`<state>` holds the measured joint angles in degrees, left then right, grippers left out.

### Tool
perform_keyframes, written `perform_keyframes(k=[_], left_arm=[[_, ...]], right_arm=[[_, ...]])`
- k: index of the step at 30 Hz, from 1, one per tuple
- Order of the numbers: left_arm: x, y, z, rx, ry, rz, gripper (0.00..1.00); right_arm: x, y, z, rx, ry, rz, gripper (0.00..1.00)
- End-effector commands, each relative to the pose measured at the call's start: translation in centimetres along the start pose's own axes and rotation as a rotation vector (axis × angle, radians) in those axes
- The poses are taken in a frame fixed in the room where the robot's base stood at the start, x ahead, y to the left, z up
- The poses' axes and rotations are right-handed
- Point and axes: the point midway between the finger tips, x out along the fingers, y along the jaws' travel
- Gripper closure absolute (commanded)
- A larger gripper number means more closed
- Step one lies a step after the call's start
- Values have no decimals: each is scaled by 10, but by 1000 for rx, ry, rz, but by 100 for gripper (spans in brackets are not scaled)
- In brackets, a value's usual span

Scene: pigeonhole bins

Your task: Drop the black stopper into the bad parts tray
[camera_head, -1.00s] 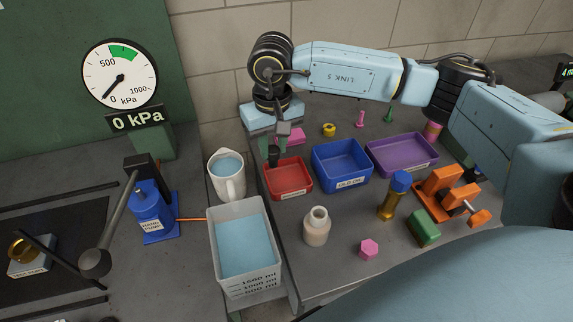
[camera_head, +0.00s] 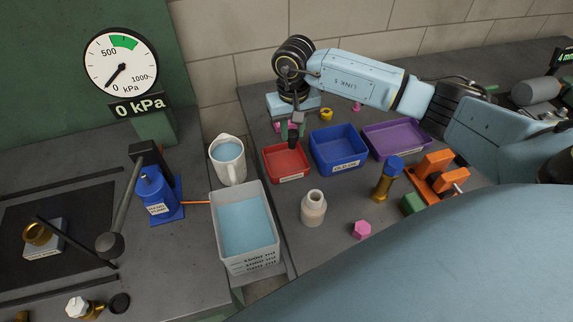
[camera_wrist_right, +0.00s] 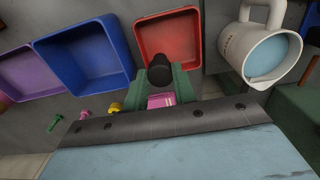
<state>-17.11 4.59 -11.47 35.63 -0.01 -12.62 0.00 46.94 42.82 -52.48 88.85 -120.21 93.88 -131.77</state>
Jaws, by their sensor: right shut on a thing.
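The black stopper (camera_wrist_right: 160,70) is a short dark cylinder between the green fingers of my right gripper (camera_wrist_right: 160,82). In the head view, the right gripper (camera_head: 291,133) points down, shut on the stopper (camera_head: 292,142), at the back part of the red tray (camera_head: 286,168). The red tray also shows in the wrist view (camera_wrist_right: 186,42), just beyond the stopper, and its inside looks empty. The red tray's front label is too small to read, so I cannot confirm it is the bad parts tray. My left gripper is out of view.
A blue tray (camera_head: 342,132) and a purple tray (camera_head: 398,128) stand right of the red one. A white jug (camera_head: 232,172) and a water container (camera_head: 218,232) stand to the left. A bottle (camera_head: 313,212) and a pink hexagonal piece (camera_head: 362,230) sit in front.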

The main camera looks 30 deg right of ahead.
Motion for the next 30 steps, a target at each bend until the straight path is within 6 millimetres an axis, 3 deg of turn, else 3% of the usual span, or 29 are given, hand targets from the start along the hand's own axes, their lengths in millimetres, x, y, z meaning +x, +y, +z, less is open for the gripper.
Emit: perform_keyframes(k=[3, 11, 12, 17, 26, 30], left_arm=[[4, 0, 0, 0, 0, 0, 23], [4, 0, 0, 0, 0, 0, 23], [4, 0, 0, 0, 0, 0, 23], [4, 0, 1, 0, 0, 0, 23], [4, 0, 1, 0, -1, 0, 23], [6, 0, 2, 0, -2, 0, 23]], right_arm=[[9, 0, 0, 0, 0, -1, 100], [9, 0, 0, 0, 1, -1, 100], [9, 0, 0, 0, 1, -1, 68], [9, 0, 0, 0, 1, 0, 48], [7, 0, 0, 0, 1, 0, 48], [-7, 0, -1, 0, 5, -2, 48]])
